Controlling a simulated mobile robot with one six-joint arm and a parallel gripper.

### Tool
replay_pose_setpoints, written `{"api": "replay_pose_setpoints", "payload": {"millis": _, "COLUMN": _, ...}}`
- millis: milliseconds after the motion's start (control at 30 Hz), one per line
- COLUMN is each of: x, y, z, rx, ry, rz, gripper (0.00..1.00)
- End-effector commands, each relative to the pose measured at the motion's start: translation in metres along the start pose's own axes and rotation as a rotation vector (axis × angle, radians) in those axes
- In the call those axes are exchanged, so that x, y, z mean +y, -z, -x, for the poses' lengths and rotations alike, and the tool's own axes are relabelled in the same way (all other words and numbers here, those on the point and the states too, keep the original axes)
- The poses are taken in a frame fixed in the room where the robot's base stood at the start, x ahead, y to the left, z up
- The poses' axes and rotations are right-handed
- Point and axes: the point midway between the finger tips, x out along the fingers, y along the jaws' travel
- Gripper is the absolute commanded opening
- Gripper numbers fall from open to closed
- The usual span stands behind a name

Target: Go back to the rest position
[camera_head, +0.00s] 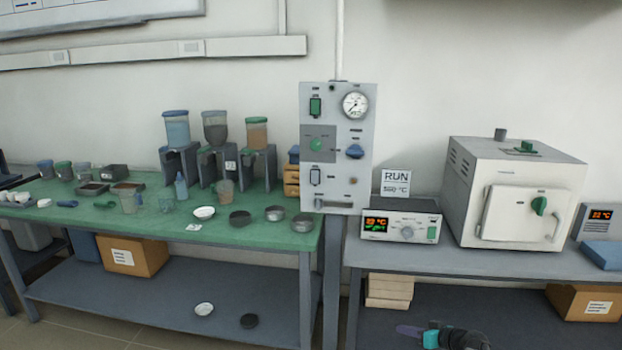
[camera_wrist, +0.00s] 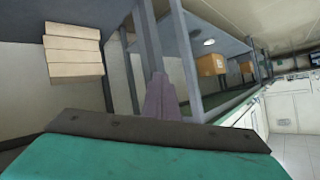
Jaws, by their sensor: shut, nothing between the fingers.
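My gripper (camera_head: 402,329) shows low in the head view, in front of the right bench's underside, with its purple fingers pointing left. In the wrist view its purple fingers (camera_wrist: 160,98) are together, with nothing between them. The furnace (camera_head: 525,195) stands on the right bench with its door shut. Its controller (camera_head: 402,222) sits to its left with a lit display. My gripper is lower than the right benchtop and apart from the furnace. Most of my arm is out of view.
Pale bricks (camera_head: 389,290) lie stacked under the right bench, also in the wrist view (camera_wrist: 73,50). The green bench (camera_head: 120,222) at left holds dishes, cups and hoppers. Bench legs (camera_head: 305,300) stand left of my gripper. A cardboard box (camera_head: 585,302) is on the lower right.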

Motion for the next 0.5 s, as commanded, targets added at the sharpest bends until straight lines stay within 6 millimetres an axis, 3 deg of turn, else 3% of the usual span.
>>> {"api": "replay_pose_setpoints", "payload": {"millis": 33, "x": -0.021, "y": -0.016, "z": -0.011, "rx": -0.041, "ry": 0.024, "rz": -0.007, "gripper": 0.0}}
{"api": "replay_pose_setpoints", "payload": {"millis": 200, "x": -0.077, "y": -0.073, "z": -0.04, "rx": -0.176, "ry": 0.085, "rz": -0.032, "gripper": 0.0}}
{"api": "replay_pose_setpoints", "payload": {"millis": 500, "x": -0.177, "y": -0.183, "z": -0.059, "rx": -0.45, "ry": 0.169, "rz": -0.076, "gripper": 0.0}}
